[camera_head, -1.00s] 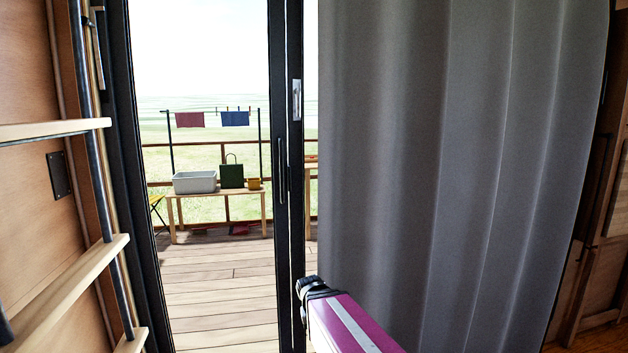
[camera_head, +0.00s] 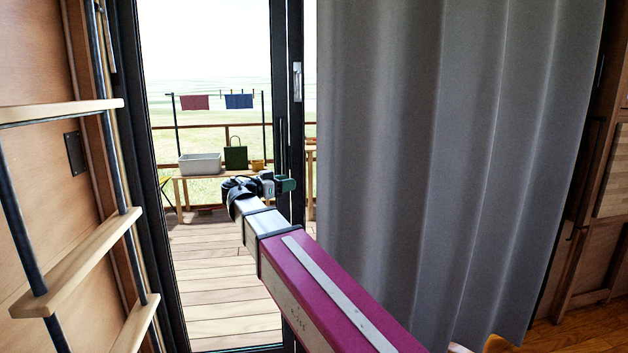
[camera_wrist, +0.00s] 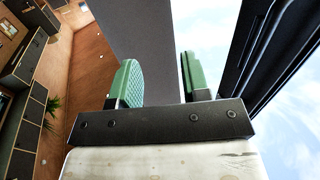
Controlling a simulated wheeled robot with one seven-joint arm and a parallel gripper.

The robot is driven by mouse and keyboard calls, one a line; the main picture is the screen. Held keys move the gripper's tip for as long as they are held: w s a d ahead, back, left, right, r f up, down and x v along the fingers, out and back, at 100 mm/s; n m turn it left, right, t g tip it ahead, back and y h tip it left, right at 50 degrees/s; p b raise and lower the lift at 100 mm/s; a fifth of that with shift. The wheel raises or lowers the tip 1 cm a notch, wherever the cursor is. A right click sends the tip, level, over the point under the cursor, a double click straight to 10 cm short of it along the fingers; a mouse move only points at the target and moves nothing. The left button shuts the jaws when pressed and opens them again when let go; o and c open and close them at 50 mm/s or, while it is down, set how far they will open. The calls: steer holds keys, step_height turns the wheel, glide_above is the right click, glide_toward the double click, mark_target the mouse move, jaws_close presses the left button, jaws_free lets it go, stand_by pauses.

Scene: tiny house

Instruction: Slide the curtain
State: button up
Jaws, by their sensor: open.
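The grey curtain (camera_head: 430,150) hangs in tall folds over the right part of the doorway. Its left edge is beside the black door frame. My gripper (camera_head: 285,185) is at the end of my extended arm, just left of that edge in the head view. In the wrist view my gripper (camera_wrist: 158,75) is open, its two green fingers apart. The curtain (camera_wrist: 135,35) shows beyond and between the fingers, its edge near the right finger. I cannot tell whether the fingers touch it or are around it.
A black-framed glass door (camera_head: 290,110) stands left of the curtain. A wooden ladder (camera_head: 85,260) is at the left wall. Outside are a deck, a bench (camera_head: 190,180) with a grey tub, and a clothesline. A wooden cabinet (camera_head: 600,220) is at the right.

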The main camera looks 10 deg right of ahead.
mark_target(354, 175)
steer(key=x, duration=1)
steer(key=shift+w+d, duration=0.1)
steer(key=shift+d, duration=0.25)
jaws_close()
steer(key=d, duration=1.4)
steer(key=shift+d, duration=0.1)
